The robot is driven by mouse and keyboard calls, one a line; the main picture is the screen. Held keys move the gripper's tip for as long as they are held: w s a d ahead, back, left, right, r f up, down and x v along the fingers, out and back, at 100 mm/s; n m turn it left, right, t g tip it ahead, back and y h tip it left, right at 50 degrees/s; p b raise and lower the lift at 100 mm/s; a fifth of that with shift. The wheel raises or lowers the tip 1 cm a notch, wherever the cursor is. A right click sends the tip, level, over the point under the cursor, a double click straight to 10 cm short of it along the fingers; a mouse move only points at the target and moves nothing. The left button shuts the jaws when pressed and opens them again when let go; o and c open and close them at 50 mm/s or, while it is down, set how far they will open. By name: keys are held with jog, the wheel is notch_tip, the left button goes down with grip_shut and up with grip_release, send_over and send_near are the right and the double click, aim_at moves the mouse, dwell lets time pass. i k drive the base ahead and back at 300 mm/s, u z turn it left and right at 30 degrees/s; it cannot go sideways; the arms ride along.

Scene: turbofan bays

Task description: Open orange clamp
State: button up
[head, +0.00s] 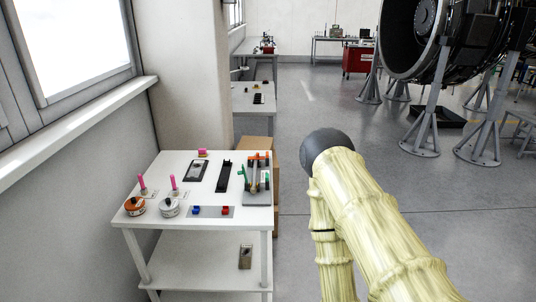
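A small clamp with an orange handle (259,157) sits at the back right corner of the white table (150,165). A green-handled part (243,176) stands just in front and to the left of it, and a grey plate lies under or beside them. At this size I cannot tell whether the orange clamp is open or shut. My arm, in a pale yellow cover, rises at the right of the table, apart from it. My gripper is out of view.
A wall and window border the left.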

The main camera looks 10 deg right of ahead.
aim_at(257, 156)
jog(key=z, duration=1.2)
jog(key=i, duration=0.75)
jog(key=u, duration=1.6)
